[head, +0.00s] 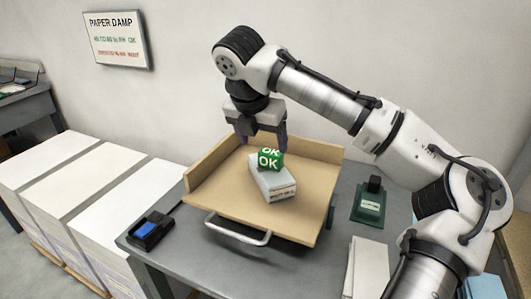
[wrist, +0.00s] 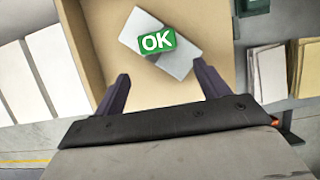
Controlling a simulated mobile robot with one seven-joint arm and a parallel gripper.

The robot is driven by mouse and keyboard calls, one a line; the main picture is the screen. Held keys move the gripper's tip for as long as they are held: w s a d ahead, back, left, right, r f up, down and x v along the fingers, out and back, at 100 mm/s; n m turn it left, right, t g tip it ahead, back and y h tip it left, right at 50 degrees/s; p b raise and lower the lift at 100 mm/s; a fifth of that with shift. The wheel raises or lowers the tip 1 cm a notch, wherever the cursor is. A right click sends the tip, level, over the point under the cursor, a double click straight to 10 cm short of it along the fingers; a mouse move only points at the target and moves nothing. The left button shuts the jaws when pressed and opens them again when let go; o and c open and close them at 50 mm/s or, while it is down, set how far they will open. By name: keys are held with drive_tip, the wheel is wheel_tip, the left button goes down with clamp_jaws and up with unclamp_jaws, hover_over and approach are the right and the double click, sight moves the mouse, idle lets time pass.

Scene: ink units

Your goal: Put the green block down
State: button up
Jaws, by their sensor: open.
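The green block (head: 270,159), marked OK in white, rests on top of a light grey-white box (head: 271,183) in the head view. The box lies at an angle on a tan tray (head: 229,207) with raised walls at its back and left. My gripper (head: 262,143) is behind and above the block, with its fingers apart. In the wrist view the block (wrist: 157,41) lies ahead of my open fingers (wrist: 161,88), with nothing between them. The block appears apart from both fingers.
The tray, with a metal handle (head: 237,229) at its front, sits on a grey table (head: 182,246). A blue-and-black ink pad (head: 151,230) is at left, a green stamp-like device (head: 370,203) at right. White paper stacks (head: 122,199) stand left. A sign (head: 117,40) hangs on the wall.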

drive_tip(key=shift+v, duration=2.25)
